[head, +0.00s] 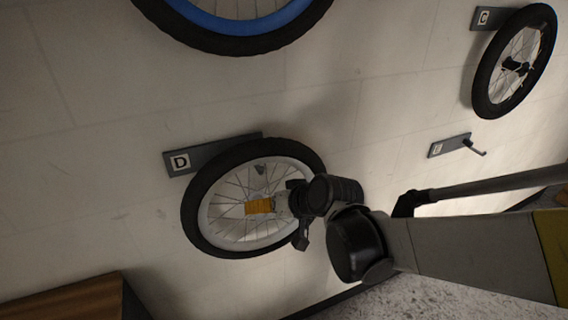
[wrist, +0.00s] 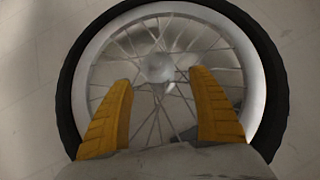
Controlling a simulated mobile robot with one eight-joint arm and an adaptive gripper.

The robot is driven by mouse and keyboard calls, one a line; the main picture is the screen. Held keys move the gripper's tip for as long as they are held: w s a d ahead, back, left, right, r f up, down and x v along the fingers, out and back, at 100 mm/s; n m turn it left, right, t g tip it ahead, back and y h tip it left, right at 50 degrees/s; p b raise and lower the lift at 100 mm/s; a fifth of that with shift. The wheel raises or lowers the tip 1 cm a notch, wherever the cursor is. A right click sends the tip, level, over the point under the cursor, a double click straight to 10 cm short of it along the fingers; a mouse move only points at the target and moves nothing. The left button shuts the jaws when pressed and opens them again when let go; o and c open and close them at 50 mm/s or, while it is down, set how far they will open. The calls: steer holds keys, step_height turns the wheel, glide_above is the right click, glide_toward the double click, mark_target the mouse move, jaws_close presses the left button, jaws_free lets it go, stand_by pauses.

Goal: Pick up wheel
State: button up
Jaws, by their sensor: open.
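A wheel (head: 207,216) with a black tyre, pale rim and thin spokes hangs against the wall at the plate marked D (head: 181,162) in the head view. It fills most of the wrist view (wrist: 275,75), with its hub (wrist: 158,68) near the top middle. My gripper (head: 262,206) is in front of this wheel. In the wrist view its two yellow fingers (wrist: 160,85) are apart, one on each side below the hub, with only spokes showing between them. I cannot tell whether the fingertips touch the spokes. My arm hides the wheel's right side in the head view.
A wheel with a blue rim (head: 240,22) is at the top edge. Another wheel (head: 483,85) hangs at the upper right by the plate marked C (head: 484,17). An empty hook plate (head: 450,146) is below it. A brown wooden surface (head: 70,300) is at the lower left.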

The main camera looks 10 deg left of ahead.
steer(key=b+x, duration=0.2)
steer(key=x, duration=0.3)
steer(key=shift+w+a+f, duration=0.1)
steer(key=shift+w+a, duration=0.1)
steer(key=shift+w, duration=0.2)
steer(key=c, duration=1.5)
